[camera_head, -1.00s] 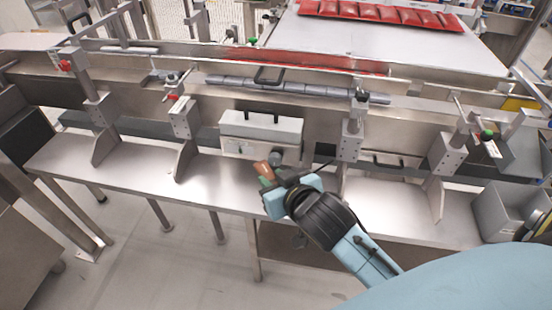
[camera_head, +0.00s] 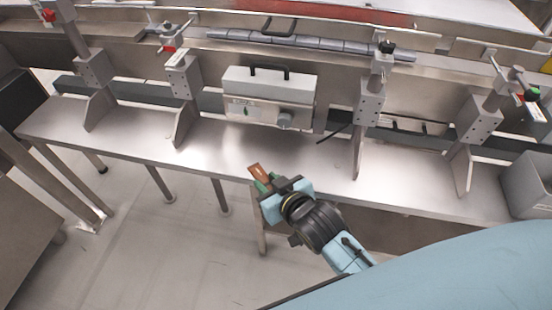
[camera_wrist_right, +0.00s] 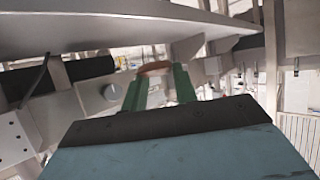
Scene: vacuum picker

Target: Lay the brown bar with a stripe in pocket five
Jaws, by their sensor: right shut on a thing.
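The brown bar (camera_head: 256,171) is held at one end by my right gripper (camera_head: 263,184), and its free end points up and away from me. In the right wrist view the bar (camera_wrist_right: 155,67) shows as a short brown piece between the green fingers (camera_wrist_right: 158,92). I cannot make out its stripe. A row of grey segments (camera_head: 310,44), which may be the pockets, runs along the machine at the back; no pocket numbers are readable. The gripper and bar are well in front of this row, apart from it. My left gripper is out of view.
A steel shelf (camera_head: 220,150) runs across the machine's front. A grey box with a knob (camera_head: 270,97) stands behind the gripper. Upright brackets (camera_head: 368,105) stand to its right and others (camera_head: 183,80) to its left. A grey bin (camera_head: 530,185) is at far right.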

